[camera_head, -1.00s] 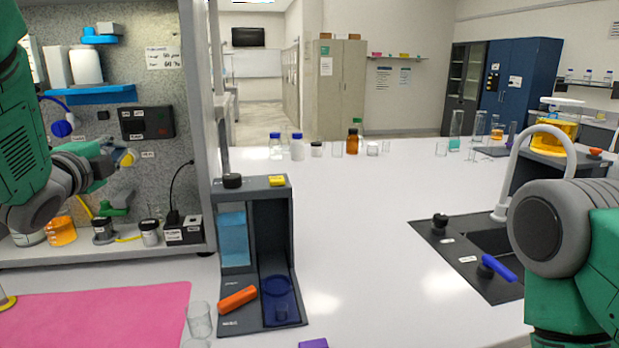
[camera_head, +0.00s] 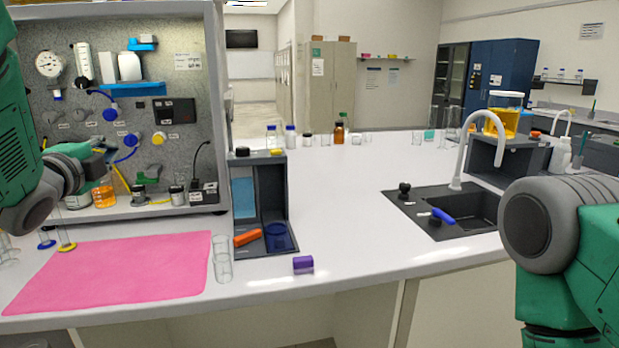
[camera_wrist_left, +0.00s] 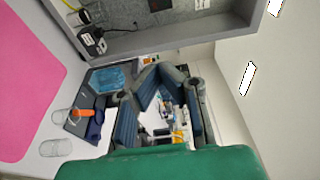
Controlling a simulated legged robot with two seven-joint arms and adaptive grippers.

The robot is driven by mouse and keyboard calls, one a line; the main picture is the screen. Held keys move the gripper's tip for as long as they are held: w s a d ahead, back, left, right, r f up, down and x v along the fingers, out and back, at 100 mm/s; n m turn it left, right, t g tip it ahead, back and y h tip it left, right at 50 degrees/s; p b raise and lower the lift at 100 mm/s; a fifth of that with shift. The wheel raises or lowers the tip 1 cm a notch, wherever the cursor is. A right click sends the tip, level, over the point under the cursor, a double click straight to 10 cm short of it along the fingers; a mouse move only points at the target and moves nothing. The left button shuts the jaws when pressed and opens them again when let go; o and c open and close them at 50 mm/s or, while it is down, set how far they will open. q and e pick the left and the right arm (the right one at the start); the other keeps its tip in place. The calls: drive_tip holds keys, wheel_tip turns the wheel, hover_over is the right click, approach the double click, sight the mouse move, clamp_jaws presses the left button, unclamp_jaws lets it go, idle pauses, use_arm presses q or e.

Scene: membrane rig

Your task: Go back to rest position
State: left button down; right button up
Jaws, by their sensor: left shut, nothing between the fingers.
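My left gripper (camera_head: 98,161) is at the left in the head view, in front of the lower part of the grey panel rig (camera_head: 60,110). Its fingers are shut and empty, and it stands apart from the yellow knob (camera_head: 159,138). The gripper also shows in the left wrist view (camera_wrist_left: 163,82), with its tips over the background. My right arm (camera_head: 560,240) shows at the right edge of the head view; its gripper is out of the picture.
A pink mat (camera_head: 115,275) lies below the rig. A purple block (camera_head: 303,265) lies near the front edge. The white bench (camera_head: 345,205) is clear before the sink (camera_head: 470,207).

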use_arm(q)
drive_tip(key=s+d+f+n+g, duration=0.1)
drive_tip(key=s+f+n+g, duration=0.25)
drive_tip(key=f, duration=0.75)
drive_tip(key=s+d+f+n+g+b, duration=0.15)
drive_tip(key=s+f, duration=0.35)
drive_tip(key=f, duration=0.7)
drive_tip(key=s+f+n+g, duration=0.3)
drive_tip(key=s+f+n, duration=0.1)
drive_tip(key=f, duration=0.7)
drive_tip(key=s+d+f+n+g, duration=0.2)
drive_tip(key=s+f, duration=0.4)
drive_tip(key=s, duration=0.4)
drive_tip(key=s+d+f+n+g, duration=0.2)
drive_tip(key=s+f, duration=0.4)
drive_tip(key=s, duration=0.3)
drive_tip(key=s+d+f+n+g, duration=0.2)
drive_tip(key=s+f+n+g, duration=0.2)
drive_tip(key=s, duration=0.6)
wheel_tip(320, 180, down, 2)
drive_tip(key=shift+s+d+f+g+h+b, duration=0.1)
drive_tip(key=shift+s+d+g+h+b, duration=0.25)
drive_tip(key=shift+g, duration=0.35)
